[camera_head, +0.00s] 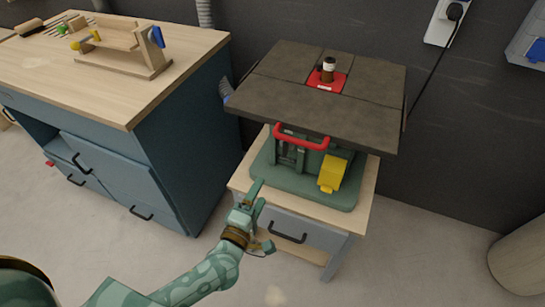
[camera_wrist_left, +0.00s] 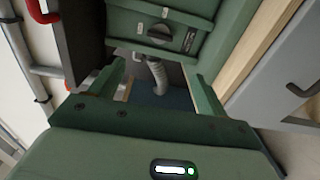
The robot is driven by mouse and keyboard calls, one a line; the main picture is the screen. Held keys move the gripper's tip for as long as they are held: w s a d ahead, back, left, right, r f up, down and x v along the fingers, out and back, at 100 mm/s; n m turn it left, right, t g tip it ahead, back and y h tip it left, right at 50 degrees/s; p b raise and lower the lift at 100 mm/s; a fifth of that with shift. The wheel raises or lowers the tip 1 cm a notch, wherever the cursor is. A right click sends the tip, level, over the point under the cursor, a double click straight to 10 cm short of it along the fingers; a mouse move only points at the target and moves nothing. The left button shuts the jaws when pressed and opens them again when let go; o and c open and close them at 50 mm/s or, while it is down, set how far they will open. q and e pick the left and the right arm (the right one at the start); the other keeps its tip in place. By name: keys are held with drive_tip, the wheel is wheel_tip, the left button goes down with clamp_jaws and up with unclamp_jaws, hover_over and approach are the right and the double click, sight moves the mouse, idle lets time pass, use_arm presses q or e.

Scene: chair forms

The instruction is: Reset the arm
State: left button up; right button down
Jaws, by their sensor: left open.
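My left arm comes in from the lower left in the head view. Its green left gripper (camera_head: 257,195) is open and empty, in front of the left side of a green machine (camera_head: 300,188). In the left wrist view the two fingers of the gripper (camera_wrist_left: 155,78) stand apart with nothing between them. Behind them are the machine's green body (camera_wrist_left: 165,30) with a dark knob and a ribbed grey hose (camera_wrist_left: 158,76). I cannot tell whether the fingers touch the machine. My right gripper is in neither view.
The machine has a dark tabletop (camera_head: 280,85), a red bar handle (camera_head: 301,138) and a yellow part (camera_head: 333,173). It stands on a small cabinet (camera_head: 320,232). A blue workbench (camera_head: 185,135) is at the left. Floor (camera_head: 420,270) is clear at the lower right.

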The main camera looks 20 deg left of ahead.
use_arm(q)
drive_tip(key=s+a+f+m+g+h+p, duration=0.1)
drive_tip(key=s+f+m+g, duration=0.4)
drive_tip(key=s+f+m, duration=0.6)
drive_tip(key=s+a+f+m+g+h, duration=0.15)
drive_tip(key=s+f+m+g, duration=0.45)
drive_tip(key=f, duration=0.9)
drive_tip(key=s+a+f+m+g+y, duration=0.1)
drive_tip(key=s+f+g, duration=0.1)
drive_tip(key=s, duration=0.8)
drive_tip(key=s+a+f+m+g+y+p, duration=0.1)
drive_tip(key=s+a+f+m+g, duration=0.1)
drive_tip(key=s, duration=0.7)
drive_tip(key=s+a+f+m+g+y+p, duration=0.1)
drive_tip(key=s+f+g, duration=0.1)
drive_tip(key=s, duration=0.8)
drive_tip(key=shift+s+a+f+m+g, duration=0.2)
drive_tip(key=shift+s+f+m+g, duration=0.1)
drive_tip(key=shift+g, duration=0.2)
